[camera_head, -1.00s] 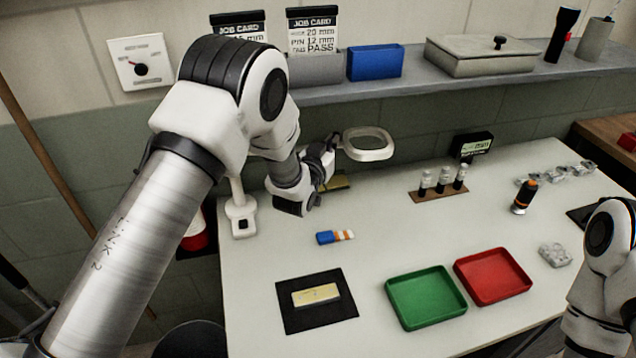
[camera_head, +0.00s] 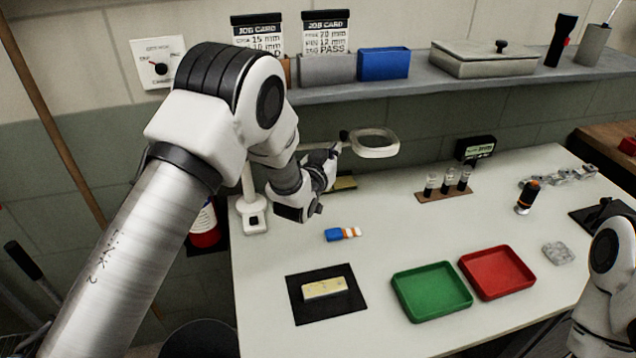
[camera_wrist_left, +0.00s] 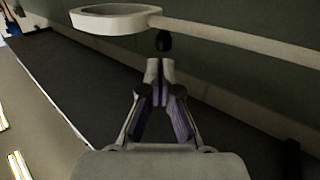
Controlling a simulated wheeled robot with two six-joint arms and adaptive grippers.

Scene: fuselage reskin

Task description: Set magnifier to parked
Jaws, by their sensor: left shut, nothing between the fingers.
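The magnifier has a pale ring-shaped head (camera_head: 375,142) on a light arm, above the back of the table. Its post stands on a white base (camera_head: 254,216) at the table's left edge. In the wrist view the ring (camera_wrist_left: 113,19) and its arm (camera_wrist_left: 245,40) cross the top, with a black knob (camera_wrist_left: 163,41) hanging below the arm. My left gripper (camera_head: 338,152) is shut and empty by this knob. In the wrist view its fingertips (camera_wrist_left: 160,66) lie just under the knob; I cannot tell whether they touch it. My right gripper is not clearly seen.
A blue-and-orange block (camera_head: 343,234), a black mat (camera_head: 296,302) with a yellowish block, a green tray (camera_head: 432,310) and a red tray (camera_head: 497,291) lie on the table. A vial rack (camera_head: 444,195) stands behind. A shelf (camera_head: 410,87) runs along the wall. The table's middle is clear.

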